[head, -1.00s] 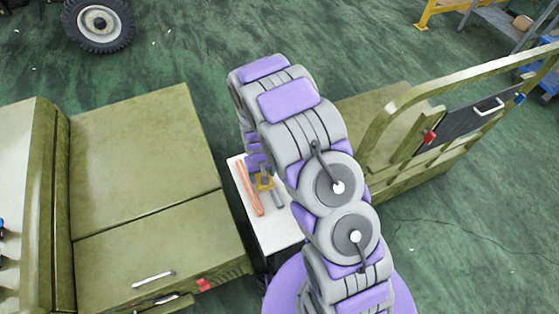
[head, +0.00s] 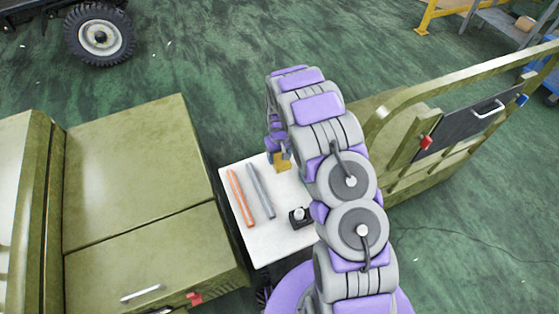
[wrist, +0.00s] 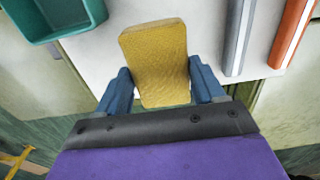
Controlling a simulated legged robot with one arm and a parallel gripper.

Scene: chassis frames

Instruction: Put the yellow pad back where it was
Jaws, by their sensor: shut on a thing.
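The yellow pad (head: 281,164) is at the far right part of the white table top (head: 276,243), partly hidden by my arm. In the wrist view the pad (wrist: 155,60) stands between the two blue fingers, its far end over the white surface. My gripper (wrist: 163,82) is shut on the pad, gripping its near part by the sides. In the head view my gripper (head: 281,150) is mostly hidden behind my arm. I cannot tell whether the pad touches the table.
A grey bar (head: 260,190) and an orange bar (head: 240,198) lie left of the pad. A small black device (head: 299,217) stands nearer. A green tray (wrist: 62,34) shows in the wrist view. Olive cabinets (head: 150,150) stand left, an olive frame (head: 385,120) right.

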